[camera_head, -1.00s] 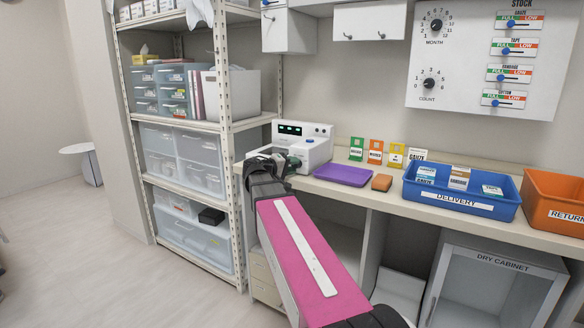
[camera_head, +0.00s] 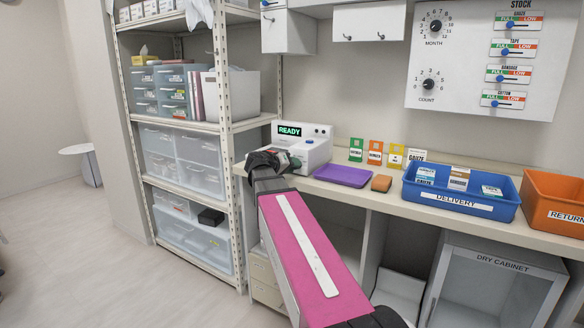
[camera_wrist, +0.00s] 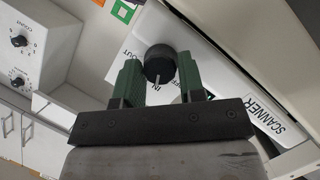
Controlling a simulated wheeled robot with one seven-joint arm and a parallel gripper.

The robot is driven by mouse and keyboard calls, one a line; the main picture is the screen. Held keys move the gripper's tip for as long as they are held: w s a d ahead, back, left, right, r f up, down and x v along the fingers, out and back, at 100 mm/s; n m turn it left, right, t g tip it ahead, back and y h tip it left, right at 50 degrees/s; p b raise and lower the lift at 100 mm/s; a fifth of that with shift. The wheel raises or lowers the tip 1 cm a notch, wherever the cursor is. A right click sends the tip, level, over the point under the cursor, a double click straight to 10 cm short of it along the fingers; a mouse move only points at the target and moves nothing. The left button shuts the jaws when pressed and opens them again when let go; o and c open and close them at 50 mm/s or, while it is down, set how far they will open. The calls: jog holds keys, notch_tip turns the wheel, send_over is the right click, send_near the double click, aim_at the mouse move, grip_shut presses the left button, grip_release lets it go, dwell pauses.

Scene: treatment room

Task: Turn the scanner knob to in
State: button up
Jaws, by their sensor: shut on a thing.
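The white scanner (camera_head: 316,152) stands on the counter's left end, its display (camera_head: 290,131) lit with green "READY". In the wrist view, its dark round knob (camera_wrist: 159,62) sits between the green fingers of my gripper (camera_wrist: 160,80), which is shut on it. A pale pointer line on the knob points down toward my gripper's palm. In the head view my gripper (camera_head: 284,161) is at the scanner's front and hides the knob.
The blue delivery bin (camera_head: 462,208) and orange return bin (camera_head: 553,214) stand further right. A shelf rack (camera_head: 226,170) stands close on the left.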

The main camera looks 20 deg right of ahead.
jog(key=o, duration=0.9)
jog(key=shift+a, duration=0.1)
jog(key=v, duration=1)
jog(key=shift+a, duration=0.3)
jog(key=shift+s, duration=0.15)
